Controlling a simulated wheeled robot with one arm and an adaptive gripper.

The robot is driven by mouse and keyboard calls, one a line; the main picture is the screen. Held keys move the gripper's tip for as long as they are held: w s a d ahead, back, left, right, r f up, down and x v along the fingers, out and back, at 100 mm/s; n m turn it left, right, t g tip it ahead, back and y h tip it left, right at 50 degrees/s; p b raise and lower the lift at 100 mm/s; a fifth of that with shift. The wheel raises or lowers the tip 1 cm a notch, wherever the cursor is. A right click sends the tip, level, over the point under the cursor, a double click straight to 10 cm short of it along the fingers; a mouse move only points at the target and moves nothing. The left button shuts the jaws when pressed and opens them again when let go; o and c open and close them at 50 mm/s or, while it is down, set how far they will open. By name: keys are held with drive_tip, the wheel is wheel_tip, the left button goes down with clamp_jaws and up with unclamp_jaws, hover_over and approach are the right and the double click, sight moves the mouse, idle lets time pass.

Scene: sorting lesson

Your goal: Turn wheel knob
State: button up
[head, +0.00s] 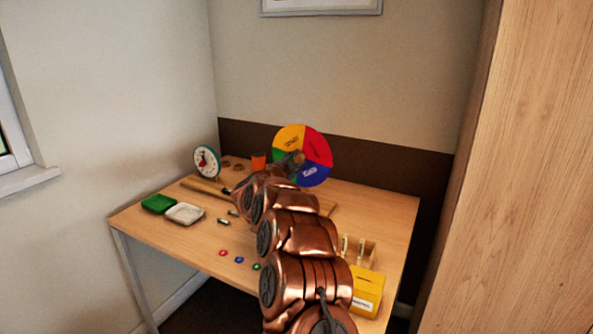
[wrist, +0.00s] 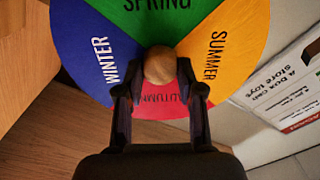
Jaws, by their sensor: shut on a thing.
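The round season wheel (head: 318,148) stands at the back of the table, with yellow, red, blue and green sectors. In the wrist view the wheel (wrist: 245,55) shows SPRING at the top, WINTER left, SUMMER right and AUTUMN at the bottom, partly covered by the fingers. The round wooden knob (wrist: 160,65) is at the wheel's centre. My gripper (wrist: 160,86) is shut on the knob, one fingertip at each side of it. In the head view my gripper (head: 292,160) is in front of the wheel and hides its lower left part.
A yellow box (head: 368,292) is at the front right. A tall wooden cabinet (head: 520,180) stands at the right.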

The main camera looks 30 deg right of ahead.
drive_tip(key=m+b, duration=0.3)
drive_tip(key=shift+f+m, duration=0.25)
drive_tip(key=shift+m, duration=0.05)
drive_tip(key=shift+m+b, duration=1.55)
drive_tip(key=shift+m, duration=0.05)
drive_tip(key=shift+r, duration=0.1)
drive_tip(key=o, duration=1.1)
drive_tip(key=shift+o, duration=0.2)
drive_tip(key=v, duration=1.2)
